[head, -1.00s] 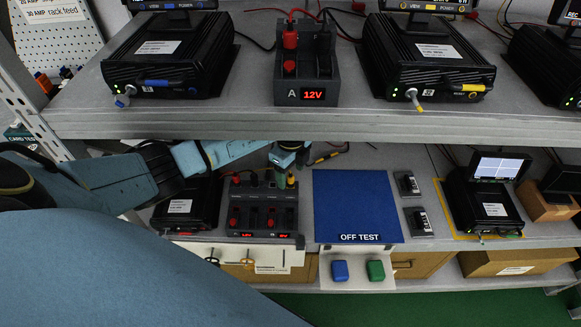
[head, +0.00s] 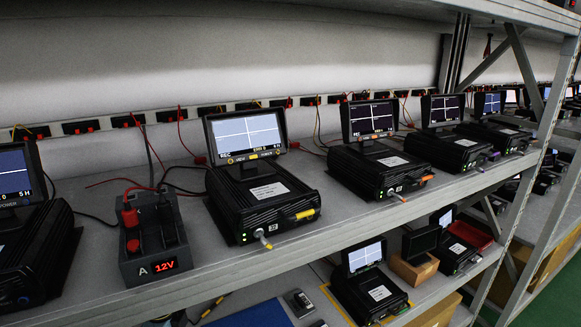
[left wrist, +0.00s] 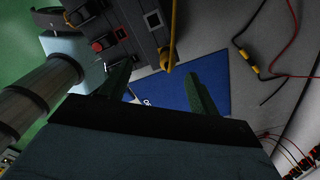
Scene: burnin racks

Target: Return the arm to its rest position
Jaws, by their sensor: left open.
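My left gripper (left wrist: 160,88) shows in the left wrist view with its two green fingers spread apart and nothing held between them. A blue mat (left wrist: 215,80) lies beyond the fingertips. I cannot tell whether a finger touches the box or cable. No gripper can be made out in the head view, and my right gripper is in neither view.
In the head view, the upper shelf carries a 12V supply (head: 155,240) and several black units with screens, such as one with a yellow tag (head: 262,205). The lower shelf holds a blue mat (head: 250,314) and more units. Loose red and black leads (left wrist: 280,60) lie right in the wrist view.

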